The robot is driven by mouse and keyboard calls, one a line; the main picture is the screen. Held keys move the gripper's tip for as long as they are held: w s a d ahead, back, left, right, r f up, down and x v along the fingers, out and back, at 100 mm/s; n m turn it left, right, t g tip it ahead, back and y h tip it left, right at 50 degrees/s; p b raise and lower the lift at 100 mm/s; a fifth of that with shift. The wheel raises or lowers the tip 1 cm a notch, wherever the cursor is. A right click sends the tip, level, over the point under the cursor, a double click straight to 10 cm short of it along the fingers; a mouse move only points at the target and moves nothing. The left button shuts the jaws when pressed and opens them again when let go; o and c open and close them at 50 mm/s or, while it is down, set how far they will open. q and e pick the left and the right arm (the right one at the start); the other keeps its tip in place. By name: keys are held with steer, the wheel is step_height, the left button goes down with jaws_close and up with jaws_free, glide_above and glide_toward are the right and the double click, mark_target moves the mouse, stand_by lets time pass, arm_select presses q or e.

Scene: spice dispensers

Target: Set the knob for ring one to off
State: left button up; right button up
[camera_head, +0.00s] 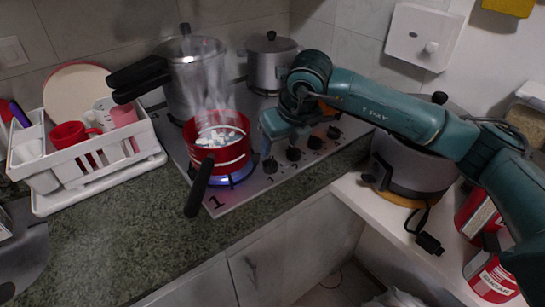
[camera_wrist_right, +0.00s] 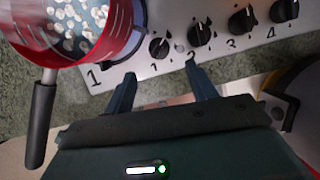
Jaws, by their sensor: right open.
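The knob for ring one (camera_wrist_right: 159,47) is black and round, the leftmost of the row on the stove's front strip; it also shows in the head view (camera_head: 270,166). A large printed 1 stands to its left. My right gripper (camera_wrist_right: 160,70) is open and empty. Its two fingertips lie just short of the knob, one on each side in the wrist view; I see no contact. In the head view the gripper (camera_head: 268,147) hangs close over the knob. A blue flame (camera_head: 238,179) burns under the red pan (camera_head: 221,160). My left gripper is not in view.
More black knobs (camera_head: 293,153) continue to the right. The pan's black handle (camera_head: 199,186) reaches over the front edge. Tall metal pots stand behind, and a white dish rack (camera_head: 150,165) stands left. A grey cooker (camera_head: 415,165) is on the right shelf. The front counter is clear.

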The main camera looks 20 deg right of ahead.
mark_target(272, 161)
steer(key=p+x, duration=0.1)
steer(key=x, duration=0.6)
steer(key=shift+w+a+f, duration=0.1)
steer(key=shift+f, duration=0.2)
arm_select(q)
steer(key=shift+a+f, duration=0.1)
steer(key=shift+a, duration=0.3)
arm_select(e)
steer(key=shift+w+f, duration=0.25)
steer(key=shift+f, duration=0.2)
steer(key=c, duration=1)
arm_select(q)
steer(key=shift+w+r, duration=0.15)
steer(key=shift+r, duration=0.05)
